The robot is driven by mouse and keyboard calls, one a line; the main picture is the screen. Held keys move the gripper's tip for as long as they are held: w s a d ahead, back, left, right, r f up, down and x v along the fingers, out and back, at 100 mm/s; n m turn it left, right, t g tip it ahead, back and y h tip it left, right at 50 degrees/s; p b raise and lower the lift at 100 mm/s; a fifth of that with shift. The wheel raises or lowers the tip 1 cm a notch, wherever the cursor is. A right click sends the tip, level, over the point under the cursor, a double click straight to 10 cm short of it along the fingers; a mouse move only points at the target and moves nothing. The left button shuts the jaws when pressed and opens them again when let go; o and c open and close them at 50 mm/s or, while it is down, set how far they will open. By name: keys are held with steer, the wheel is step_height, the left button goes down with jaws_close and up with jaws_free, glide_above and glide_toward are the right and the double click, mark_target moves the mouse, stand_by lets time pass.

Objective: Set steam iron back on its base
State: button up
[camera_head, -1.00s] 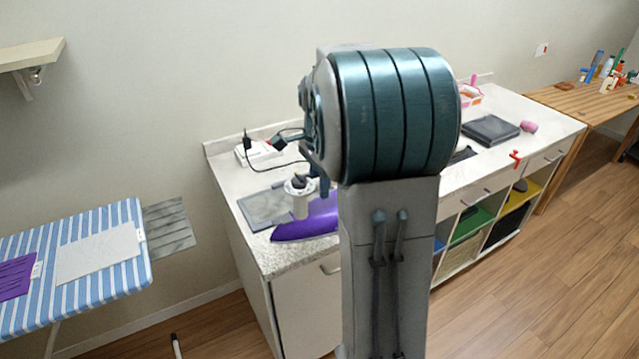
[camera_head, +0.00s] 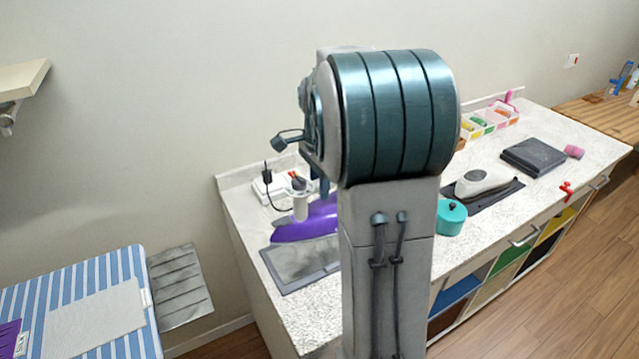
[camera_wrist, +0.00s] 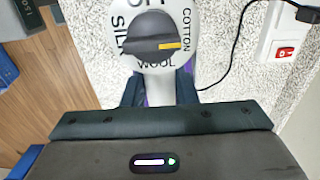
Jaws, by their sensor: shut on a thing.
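The steam iron is purple (camera_head: 300,226), with a white upright part (camera_head: 300,207) topped by a dial. In the head view it overlaps the rear of a grey, dark-rimmed plate (camera_head: 298,270) on the counter, which looks like its base. I cannot tell whether it touches the plate. The wrist view shows the white dial (camera_wrist: 180,55) with a dark knob (camera_wrist: 152,38) and fabric names. My gripper (camera_wrist: 160,95) is shut on the iron just below the dial.
A white switch box (camera_head: 268,188) with a cord stands behind the iron. A teal pot (camera_head: 451,217), a small white iron (camera_head: 483,181) on a dark mat and a dark folded item (camera_head: 534,157) lie to the right. A striped ironing board (camera_head: 110,300) is at left.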

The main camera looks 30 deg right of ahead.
mark_target(320, 209)
steer(key=shift+f+b, duration=2.8)
steer(key=shift+f, duration=0.8)
steer(key=shift+f+b, duration=0.35)
steer(key=shift+f, duration=0.35)
steer(key=o, duration=1.5)
steer(key=shift+s+f, duration=0.1)
steer(key=shift+f, duration=0.05)
steer(key=shift+r+p, duration=3.15)
steer(key=shift+r, duration=0.95)
steer(key=shift+a, duration=0.15)
